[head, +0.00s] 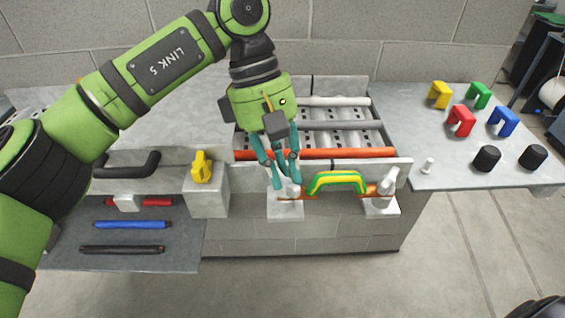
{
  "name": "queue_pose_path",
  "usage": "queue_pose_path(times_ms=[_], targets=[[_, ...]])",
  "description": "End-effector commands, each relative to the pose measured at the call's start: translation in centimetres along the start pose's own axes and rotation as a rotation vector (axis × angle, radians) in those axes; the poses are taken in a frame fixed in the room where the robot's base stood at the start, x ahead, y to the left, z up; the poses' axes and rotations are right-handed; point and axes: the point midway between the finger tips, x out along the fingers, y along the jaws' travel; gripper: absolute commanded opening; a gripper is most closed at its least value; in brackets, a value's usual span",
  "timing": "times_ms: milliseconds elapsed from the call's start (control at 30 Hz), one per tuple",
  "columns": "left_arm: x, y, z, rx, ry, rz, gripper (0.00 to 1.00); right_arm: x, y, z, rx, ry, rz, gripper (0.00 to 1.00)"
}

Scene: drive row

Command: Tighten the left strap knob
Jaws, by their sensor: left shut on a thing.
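The left strap knob (290,190) is a small pale knob on the left white bracket (285,211) at the front of the roller unit. My left gripper (283,186) comes down from above with its teal fingers around the knob and is shut on it. The fingers hide part of the knob. A green and yellow arched strap (337,180) spans to the right of it. The right strap knob (389,181) is pale and stands on the right white bracket (380,206). My right gripper is not in view.
An orange roller (330,153) lies just behind the strap. A yellow part (201,167) sits on a grey block at left. Coloured rods (130,225) lie on the lower left shelf. Coloured clips (461,120) and black caps (487,158) stand on the right table.

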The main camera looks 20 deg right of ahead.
Motion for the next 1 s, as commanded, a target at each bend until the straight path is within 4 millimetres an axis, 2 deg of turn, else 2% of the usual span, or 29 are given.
queue_pose_path(times_ms=[167, 200, 233, 667, 767, 1000], targets=[[0.1, 0.0, 0.1, 0.005, 0.001, -0.001, 0.00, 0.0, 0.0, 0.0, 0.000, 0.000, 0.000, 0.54], [0.1, 0.0, 0.1, 0.005, 0.001, -0.001, 0.33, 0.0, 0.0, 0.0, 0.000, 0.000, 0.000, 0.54], [0.1, 0.0, 0.1, 0.005, 0.001, -0.001, 0.45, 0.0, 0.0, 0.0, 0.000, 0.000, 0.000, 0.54], [-0.6, 0.1, 0.0, 0.000, 0.002, 0.001, 0.45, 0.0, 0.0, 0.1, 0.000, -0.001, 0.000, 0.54], [-1.9, 0.1, 0.0, 0.000, 0.003, 0.002, 0.45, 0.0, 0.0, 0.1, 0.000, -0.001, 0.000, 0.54], [-6.8, 0.1, 0.1, -0.002, 0.004, 0.001, 0.45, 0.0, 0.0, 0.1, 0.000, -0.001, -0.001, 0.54]])
